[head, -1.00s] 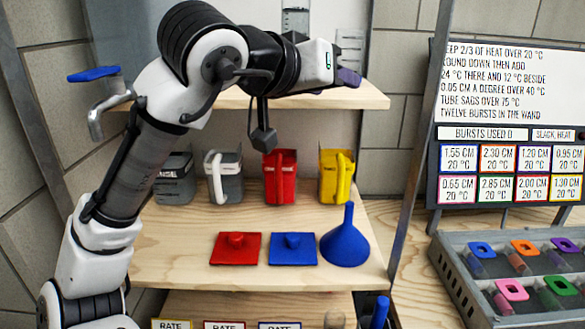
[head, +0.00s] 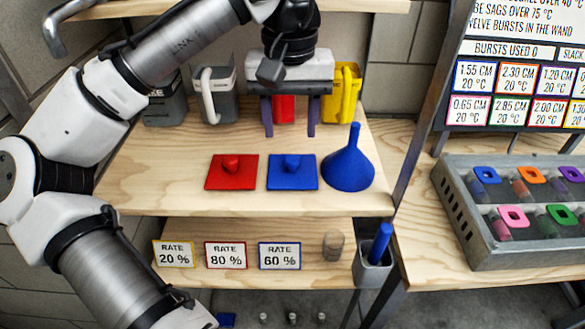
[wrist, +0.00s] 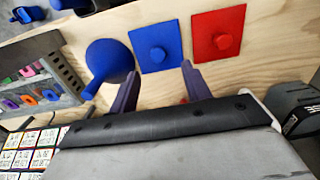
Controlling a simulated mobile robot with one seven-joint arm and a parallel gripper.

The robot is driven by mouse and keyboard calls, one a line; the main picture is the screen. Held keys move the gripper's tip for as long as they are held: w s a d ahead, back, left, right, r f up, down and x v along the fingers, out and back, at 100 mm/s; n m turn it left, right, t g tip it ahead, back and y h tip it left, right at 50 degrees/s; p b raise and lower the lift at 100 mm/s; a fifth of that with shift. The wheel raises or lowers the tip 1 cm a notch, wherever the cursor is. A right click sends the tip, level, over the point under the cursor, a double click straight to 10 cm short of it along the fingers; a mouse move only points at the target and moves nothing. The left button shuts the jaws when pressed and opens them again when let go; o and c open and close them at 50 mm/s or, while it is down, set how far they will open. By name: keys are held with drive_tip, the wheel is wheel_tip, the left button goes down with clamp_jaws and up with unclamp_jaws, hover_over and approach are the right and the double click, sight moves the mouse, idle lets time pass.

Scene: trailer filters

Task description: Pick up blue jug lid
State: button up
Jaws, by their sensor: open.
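The blue jug lid (head: 292,172) is a flat square plate with a round knob, lying on the middle wooden shelf between the red lid and the blue funnel. It also shows in the wrist view (wrist: 158,45). My gripper (head: 290,132) is open and empty, its two purple fingers pointing down above the shelf, behind the blue lid and in front of the jugs. In the wrist view my gripper (wrist: 160,85) has its fingertips close to the near edge of the blue lid, apart from the knob.
The red lid (head: 231,172) lies left of the blue lid, and the blue funnel (head: 348,168) stands close on its right. Grey, red and yellow jugs (head: 341,95) stand behind my gripper. The upper shelf (head: 345,5) overhangs the back. Rate cards (head: 226,255) stand on the shelf below.

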sight(293, 159)
drive_tip(key=shift+d+f+p, duration=0.2)
drive_tip(key=shift+f+p, duration=0.35)
drive_tip(key=shift+f, duration=2.8)
clamp_jaws()
drive_tip(key=shift+r, duration=0.15)
